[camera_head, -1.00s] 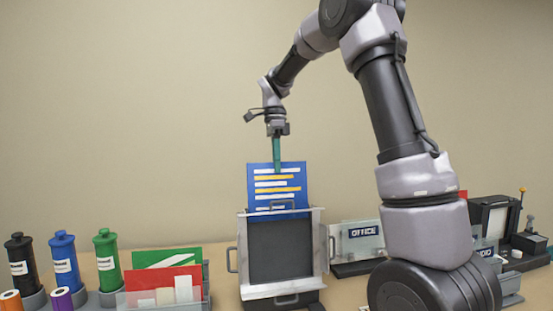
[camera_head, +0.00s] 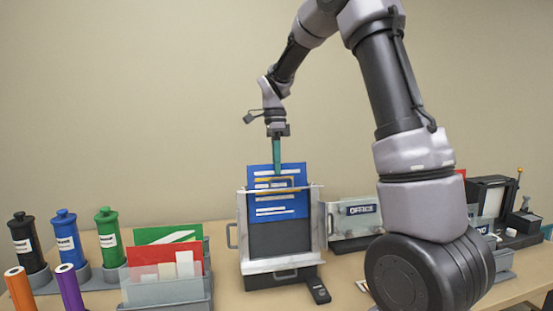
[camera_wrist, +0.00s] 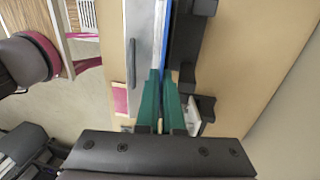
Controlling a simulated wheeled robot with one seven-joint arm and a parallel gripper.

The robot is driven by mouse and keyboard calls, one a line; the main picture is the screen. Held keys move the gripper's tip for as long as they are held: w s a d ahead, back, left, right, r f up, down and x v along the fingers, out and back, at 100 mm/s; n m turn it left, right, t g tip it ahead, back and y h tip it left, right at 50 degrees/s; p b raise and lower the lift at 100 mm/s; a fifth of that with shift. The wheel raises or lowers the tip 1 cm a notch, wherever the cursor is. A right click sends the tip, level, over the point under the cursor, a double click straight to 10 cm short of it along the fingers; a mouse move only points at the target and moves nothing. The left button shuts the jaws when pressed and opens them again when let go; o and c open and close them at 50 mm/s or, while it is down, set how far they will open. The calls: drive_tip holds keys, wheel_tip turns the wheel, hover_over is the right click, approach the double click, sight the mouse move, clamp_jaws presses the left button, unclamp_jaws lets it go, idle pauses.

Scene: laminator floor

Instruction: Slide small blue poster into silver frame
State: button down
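The blue poster (camera_head: 277,205), with white and yellow lines, stands upright with its lower part inside the silver frame (camera_head: 242,230). Its top edge sticks up above the frame's rim. The frame stands upright on a dark base, and its lower opening shows dark grey. My gripper (camera_head: 277,160) has green fingers pointing down at the poster's top edge. In the wrist view the fingers (camera_wrist: 161,85) are close together at the poster's thin blue edge (camera_wrist: 167,35), and they appear shut on it.
A holder with green and red sheets (camera_head: 166,260) stands left of the frame. Black, blue (camera_head: 68,245) and green rolls stand farther left. A clear OFFICE sign holder (camera_head: 358,222) is at the right, and a small black object (camera_head: 318,291) lies by the frame's base.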

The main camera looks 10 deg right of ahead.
drive_tip(key=shift+s+f, duration=0.15)
drive_tip(key=shift+f, duration=0.7)
drive_tip(key=c, duration=1)
unclamp_jaws()
drive_tip(key=shift+r, duration=0.15)
wheel_tip(320, 180, up, 10)
drive_tip(key=w, duration=0.2)
drive_tip(key=s+d+r+n+t+y, duration=0.1)
drive_tip(key=s+d+r+n+t, duration=0.15)
drive_tip(key=s, duration=0.35)
drive_tip(key=s+d+r+n+t+y, duration=0.1)
drive_tip(key=s+d+r+n, duration=0.1)
drive_tip(key=s+n, duration=0.25)
drive_tip(key=shift+s+d+f+n+t, duration=0.25)
drive_tip(key=shift+s+f+n+t, duration=0.55)
drive_tip(key=shift+s, duration=1.5)
drive_tip(key=shift+s+d+f+n+t, duration=0.25)
drive_tip(key=shift+s+n+t, duration=1.1)
drive_tip(key=shift+s, duration=0.9)
drive_tip(key=shift+s+d+f+n+t, duration=0.2)
drive_tip(key=shift+s+f+n+t, duration=0.45)
drive_tip(key=shift+s+n, duration=1.2)
